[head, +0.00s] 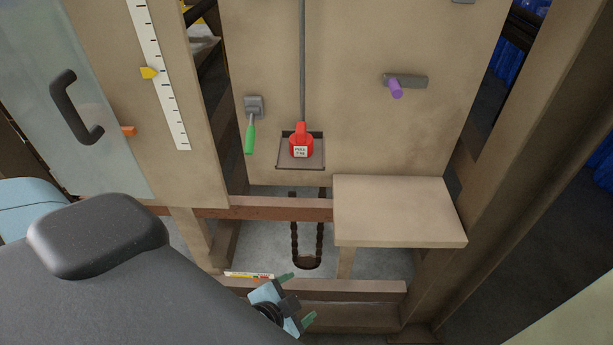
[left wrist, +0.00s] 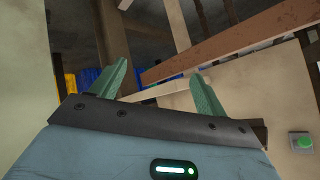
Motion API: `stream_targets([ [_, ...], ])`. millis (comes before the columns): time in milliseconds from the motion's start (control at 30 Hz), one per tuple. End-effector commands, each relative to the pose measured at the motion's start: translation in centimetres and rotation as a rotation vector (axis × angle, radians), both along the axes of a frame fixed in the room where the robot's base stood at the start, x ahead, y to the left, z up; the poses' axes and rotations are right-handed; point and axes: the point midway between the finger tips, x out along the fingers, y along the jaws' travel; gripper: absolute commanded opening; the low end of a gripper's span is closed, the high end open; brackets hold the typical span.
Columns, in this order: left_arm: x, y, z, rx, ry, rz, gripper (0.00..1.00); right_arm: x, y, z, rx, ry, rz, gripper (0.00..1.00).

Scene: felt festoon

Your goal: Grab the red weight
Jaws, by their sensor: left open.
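The red weight (head: 298,147) sits upright on a small dark tray (head: 314,162) on the wooden panel, in the middle of the head view. It has a narrower red top and a white label on its front. A grey vertical rod (head: 302,60) runs down to it. My left gripper (head: 297,299) is low in the head view, below the weight and well apart from it. Its green fingers also show in the left wrist view (left wrist: 160,72), spread apart with nothing between them. The weight does not show in the left wrist view. My right gripper is not in view.
A green-handled lever (head: 250,138) is left of the weight, and a purple knob (head: 396,89) is to the right. A wooden shelf (head: 400,210) juts out below right. A wooden rail (head: 270,208) crosses below the tray. A glass door (head: 60,100) with a dark handle stands left.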

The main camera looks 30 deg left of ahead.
Motion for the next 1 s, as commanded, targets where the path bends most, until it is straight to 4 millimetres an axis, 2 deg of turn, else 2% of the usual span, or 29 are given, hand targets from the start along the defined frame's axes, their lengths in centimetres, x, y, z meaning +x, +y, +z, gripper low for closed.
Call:
stream_targets([
  [33, 3.0, -0.6, 1.9, 0.045, -0.110, -0.053, 0.75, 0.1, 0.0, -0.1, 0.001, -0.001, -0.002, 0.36],
  [100, 6.5, -1.7, 4.8, 0.112, -0.266, -0.133, 0.75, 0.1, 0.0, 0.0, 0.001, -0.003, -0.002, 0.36],
  [200, 10.8, -4.0, 9.3, 0.216, -0.501, -0.263, 0.75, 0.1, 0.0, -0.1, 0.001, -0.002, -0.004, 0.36],
  [333, 14.5, -7.5, 15.1, 0.368, -0.803, -0.455, 0.75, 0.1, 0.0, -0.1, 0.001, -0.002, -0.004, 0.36],
  [400, 15.6, -9.6, 18.0, 0.456, -0.961, -0.569, 0.75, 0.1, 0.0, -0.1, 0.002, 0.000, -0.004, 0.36],
  [500, 16.4, -12.6, 21.1, 0.591, -1.170, -0.747, 0.75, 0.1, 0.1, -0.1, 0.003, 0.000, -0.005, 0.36],
  [633, 16.5, -15.9, 23.4, 0.781, -1.406, -1.005, 0.75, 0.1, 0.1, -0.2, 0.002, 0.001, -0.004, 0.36],
  [767, 16.4, -17.6, 23.8, 0.986, -1.581, -1.295, 0.75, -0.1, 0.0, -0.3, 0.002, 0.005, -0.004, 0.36],
  [867, 16.7, -17.5, 23.1, 1.147, -1.661, -1.541, 0.75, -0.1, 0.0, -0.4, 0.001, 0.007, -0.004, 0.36],
  [1000, 17.9, -15.0, 21.6, 1.362, -1.669, -1.918, 0.75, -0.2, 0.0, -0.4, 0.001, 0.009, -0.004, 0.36],
])
